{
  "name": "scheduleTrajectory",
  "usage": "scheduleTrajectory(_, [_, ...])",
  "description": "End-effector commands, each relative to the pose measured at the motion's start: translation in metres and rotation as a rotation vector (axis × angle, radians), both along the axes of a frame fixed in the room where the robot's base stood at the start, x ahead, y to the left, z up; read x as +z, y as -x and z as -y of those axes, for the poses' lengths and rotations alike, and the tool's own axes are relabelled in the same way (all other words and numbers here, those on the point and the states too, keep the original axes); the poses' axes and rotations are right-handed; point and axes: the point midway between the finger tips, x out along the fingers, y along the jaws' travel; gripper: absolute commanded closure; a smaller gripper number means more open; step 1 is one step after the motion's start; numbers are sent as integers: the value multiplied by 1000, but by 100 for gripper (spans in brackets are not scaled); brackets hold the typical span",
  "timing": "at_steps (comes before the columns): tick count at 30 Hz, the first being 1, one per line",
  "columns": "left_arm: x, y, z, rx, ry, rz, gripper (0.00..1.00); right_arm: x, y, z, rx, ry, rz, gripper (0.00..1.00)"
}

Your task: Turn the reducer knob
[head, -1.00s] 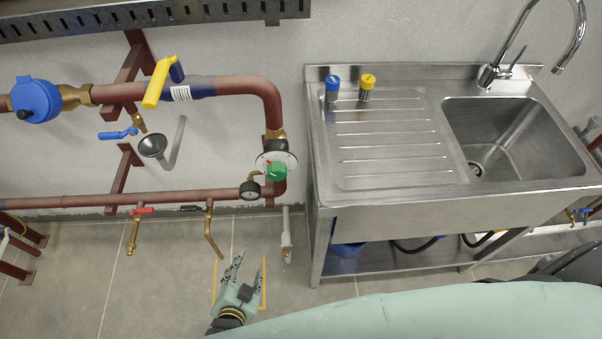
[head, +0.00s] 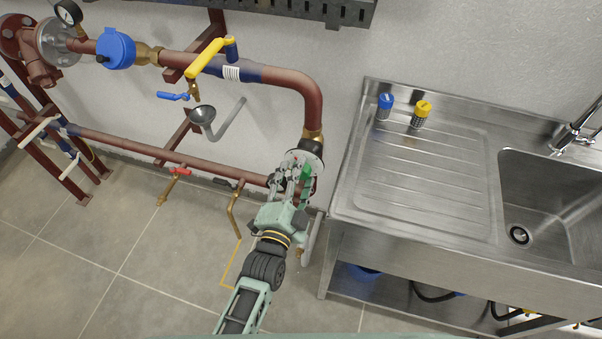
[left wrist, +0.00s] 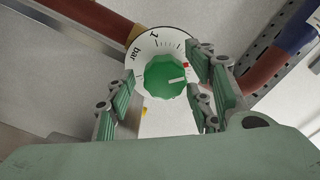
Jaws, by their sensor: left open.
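The reducer knob is green and sits on a white round dial on the red pipe. In the left wrist view the knob (left wrist: 166,77) and its dial (left wrist: 146,44), marked "bar" and "1", show between the fingers, with a red mark at the dial's right. In the head view the knob (head: 306,171) is partly hidden by my left gripper (head: 290,180). My left gripper is open, with its fingers on either side of the knob in the left wrist view (left wrist: 160,105). I cannot tell whether they touch it. My right gripper is not in view.
The red pipe (head: 285,79) bends down to the reducer. A yellow-handled valve (head: 206,56) and a funnel (head: 203,114) are on the left. A steel sink unit (head: 430,182) stands close on the right. The floor at left (head: 110,240) is clear.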

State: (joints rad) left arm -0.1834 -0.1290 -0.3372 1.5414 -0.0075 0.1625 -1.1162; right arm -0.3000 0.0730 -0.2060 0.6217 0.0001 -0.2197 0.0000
Motion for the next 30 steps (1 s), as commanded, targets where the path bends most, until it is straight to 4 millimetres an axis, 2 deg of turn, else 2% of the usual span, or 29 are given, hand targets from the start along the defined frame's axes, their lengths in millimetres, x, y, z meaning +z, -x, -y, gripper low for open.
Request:
scheduleTrajectory(6, [0, -9, 3, 0, 0, 0, 51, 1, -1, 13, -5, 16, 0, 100])
scheduleTrajectory(11, [0, -9, 3, 1, 0, -1, 51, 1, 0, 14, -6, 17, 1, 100])
scheduleTrajectory(19, [0, -9, 3, 0, 0, -1, 73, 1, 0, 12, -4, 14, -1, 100])
scheduleTrajectory(26, [-2, -8, 3, 0, -1, -3, 93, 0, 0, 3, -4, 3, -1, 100])
scheduleTrajectory(30, [-2, -8, 3, -1, -1, -6, 94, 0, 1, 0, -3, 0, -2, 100])
